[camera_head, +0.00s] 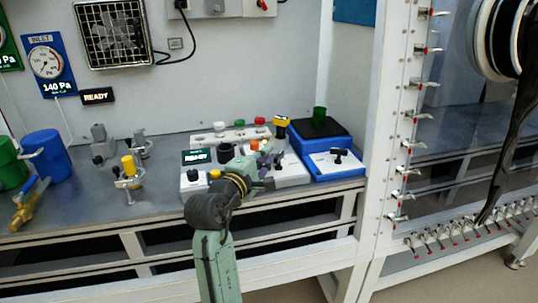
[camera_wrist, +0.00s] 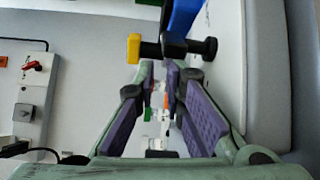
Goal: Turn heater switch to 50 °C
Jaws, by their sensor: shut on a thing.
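I cannot read any temperature marks. My gripper (camera_head: 265,147) is over the control box, left of the blue unit. In the wrist view, the purple fingers (camera_wrist: 166,68) close together at a black knob-like part (camera_wrist: 174,45). The exact contact is too small and partly hidden to see.
A yellow-and-black block (camera_head: 280,121) stands behind my gripper and a green cup (camera_head: 319,113) sits on the blue unit. A rack with coloured caps (camera_head: 240,124) is behind the box. Valve fittings (camera_head: 129,170) stand to the left. A white frame post (camera_head: 379,150) bounds the right.

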